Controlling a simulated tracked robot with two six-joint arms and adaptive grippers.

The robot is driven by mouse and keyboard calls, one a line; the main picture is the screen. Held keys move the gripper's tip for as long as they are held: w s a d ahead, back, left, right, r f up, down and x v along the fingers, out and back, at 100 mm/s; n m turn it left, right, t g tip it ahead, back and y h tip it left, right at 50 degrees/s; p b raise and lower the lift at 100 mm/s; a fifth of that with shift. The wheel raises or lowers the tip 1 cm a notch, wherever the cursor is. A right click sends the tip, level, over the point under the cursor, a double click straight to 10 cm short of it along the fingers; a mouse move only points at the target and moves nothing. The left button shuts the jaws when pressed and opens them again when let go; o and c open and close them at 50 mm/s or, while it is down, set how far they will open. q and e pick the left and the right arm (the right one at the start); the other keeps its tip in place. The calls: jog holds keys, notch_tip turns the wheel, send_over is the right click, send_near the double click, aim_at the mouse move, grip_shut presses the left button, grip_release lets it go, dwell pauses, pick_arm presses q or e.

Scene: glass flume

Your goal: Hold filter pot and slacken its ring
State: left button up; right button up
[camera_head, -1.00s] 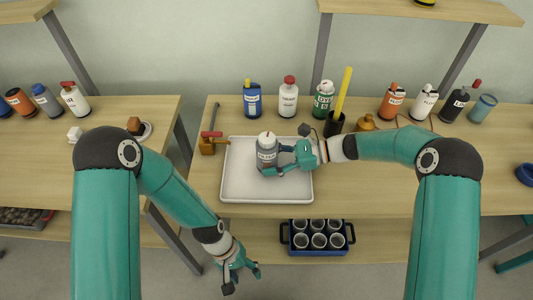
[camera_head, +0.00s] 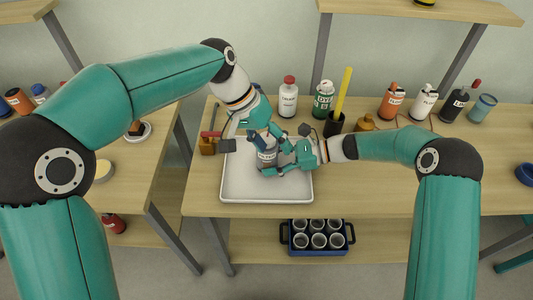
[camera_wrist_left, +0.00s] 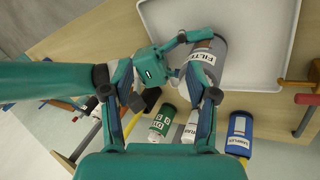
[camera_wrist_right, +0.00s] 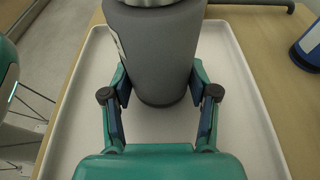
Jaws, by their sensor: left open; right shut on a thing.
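The filter pot (camera_head: 267,158) is a grey cylinder with a white FILTER label, standing upright on a white tray (camera_head: 235,190). It also shows in the left wrist view (camera_wrist_left: 208,60) and right wrist view (camera_wrist_right: 155,50). My right gripper (camera_head: 285,158) is shut on the pot's body from the right, one finger on each side in its wrist view (camera_wrist_right: 160,90). My left gripper (camera_head: 264,136) is open and empty, close above the pot's top. In its wrist view (camera_wrist_left: 158,80) the fingers are spread. The ring cannot be made out clearly; the left gripper covers the pot's top.
The tray's front is bare.

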aim_at(267, 138)
pick_arm(q)
jog(key=w+r+t+y, duration=0.1)
jog(key=w+r+y, duration=0.1)
jog(key=w+a+r+m+t+y, duration=0.1)
jog(key=w+r+t, duration=0.1)
jog(key=shift+w+a+y, duration=0.1)
jog(key=shift+w+y, duration=0.25)
jog(key=shift+y, duration=0.05)
jog(key=shift+s+a+f+x, duration=0.15)
jog(key=shift+s+x, duration=0.1)
jog(key=shift+x, duration=0.9)
jog(key=shift+s+a+x, duration=0.1)
jog(key=shift+s+x, duration=0.1)
jog(key=shift+x, duration=0.9)
jog(key=shift+s+a+f+x, duration=0.15)
jog(key=shift+s+x, duration=0.1)
jog(key=shift+x, duration=0.9)
jog(key=shift+r, duration=0.1)
jog(key=c, duration=0.7)
